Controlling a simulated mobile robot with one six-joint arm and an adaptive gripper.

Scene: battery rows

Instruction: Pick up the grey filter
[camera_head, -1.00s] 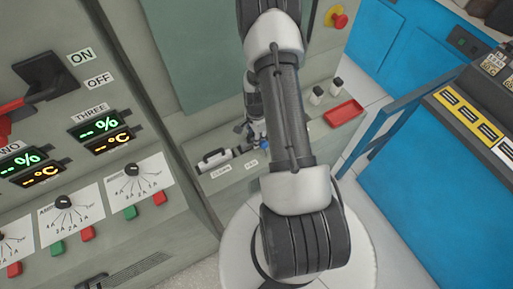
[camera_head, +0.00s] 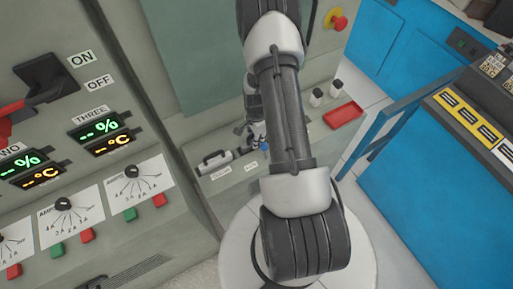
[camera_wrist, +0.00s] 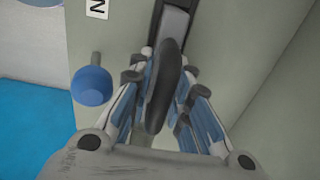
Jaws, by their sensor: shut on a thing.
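My gripper (camera_wrist: 166,85) is shut on a dark, elongated handle (camera_wrist: 164,90) in the wrist view. I take this handle to be part of the grey filter. A lighter grey part (camera_wrist: 174,22) shows beyond it, and the fingers hide the rest. In the head view, my gripper (camera_head: 256,132) is low over the ledge, partly hidden by my arm, so its hold is not clear there. A pale grey cylinder with a dark handle (camera_head: 214,160) lies on the ledge, left of my gripper. I cannot tell how it relates to the held handle.
A blue knob (camera_wrist: 92,86) stands close beside the fingers. A control panel (camera_head: 95,150) rises at left, and a blue railing (camera_head: 395,118) stands at right.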

